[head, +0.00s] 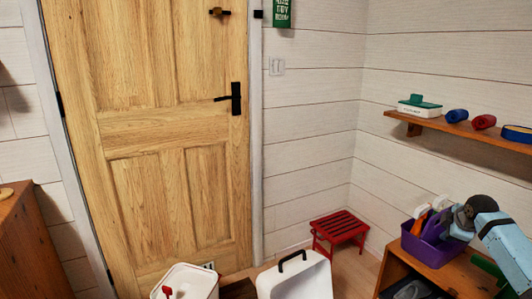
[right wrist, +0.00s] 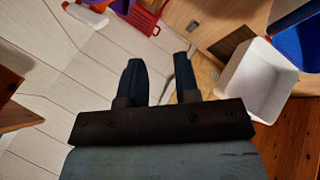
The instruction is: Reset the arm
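My right arm comes in from the right edge of the head view. Its right gripper (head: 455,222) is in front of or over a purple bin (head: 428,250) on the low wooden shelf unit; I cannot tell whether it touches anything. In the right wrist view the two dark fingers of this gripper (right wrist: 157,65) stand apart with nothing between them. My left arm and left gripper do not show in the head view.
A wall shelf (head: 455,127) holds several small items above the low unit (head: 397,268). A red stool (head: 339,229) stands in the corner. White containers (head: 296,277) are at the bottom, before a closed wooden door (head: 150,130). Some floor shows around the stool.

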